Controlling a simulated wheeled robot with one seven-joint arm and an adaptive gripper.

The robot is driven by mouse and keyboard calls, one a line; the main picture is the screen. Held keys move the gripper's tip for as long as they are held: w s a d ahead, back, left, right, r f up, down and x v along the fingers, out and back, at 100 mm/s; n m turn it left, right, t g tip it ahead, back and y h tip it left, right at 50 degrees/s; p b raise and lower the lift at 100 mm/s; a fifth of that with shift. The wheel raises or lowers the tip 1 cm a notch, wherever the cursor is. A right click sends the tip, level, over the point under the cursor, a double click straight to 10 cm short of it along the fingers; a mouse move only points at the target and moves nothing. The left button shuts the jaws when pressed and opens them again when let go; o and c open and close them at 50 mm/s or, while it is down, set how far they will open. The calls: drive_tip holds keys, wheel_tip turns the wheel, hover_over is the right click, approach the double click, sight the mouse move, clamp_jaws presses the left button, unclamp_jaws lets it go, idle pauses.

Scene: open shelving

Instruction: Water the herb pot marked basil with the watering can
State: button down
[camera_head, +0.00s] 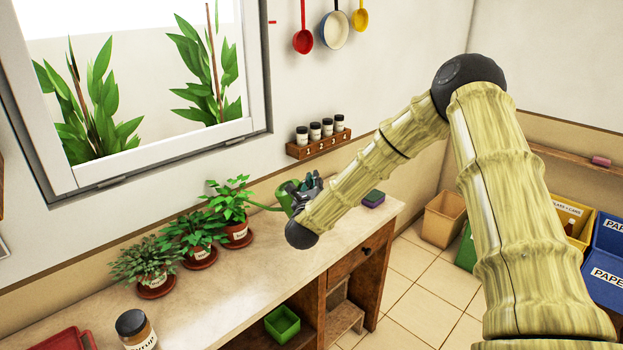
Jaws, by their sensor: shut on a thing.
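Three herb pots stand in a row along the wall on the counter (235,285): a left pot (155,282), a middle pot (200,255) and a right pot (237,234). Each is reddish with a white label and leafy herbs; the labels are too small for me to read surely. My gripper (302,187), partly behind my own arm, is shut on the green watering can (286,198). The can's thin spout points left, its tip close to the right pot's leaves. I cannot tell whether it touches them or whether water flows.
A syrup jar (134,328) and a red tray (68,340) stand at the counter's near left. A sponge (373,199) lies to the right. A spice rack (318,143) hangs behind the can. Bins (442,218) stand on the floor at right. The counter's front middle is clear.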

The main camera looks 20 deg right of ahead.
drive_tip(key=shift+s+d+f+m, duration=0.1)
drive_tip(key=shift+d+f+m, duration=0.25)
drive_tip(key=shift+f, duration=0.35)
wheel_tip(320, 180, down, 6)
drive_tip(key=m+g+b, duration=0.1)
drive_tip(key=m+b, duration=0.3)
drive_tip(key=b, duration=0.2)
drive_tip(key=shift+a, duration=0.15)
drive_tip(key=shift+f+m, duration=0.1)
drive_tip(key=shift+m, duration=0.15)
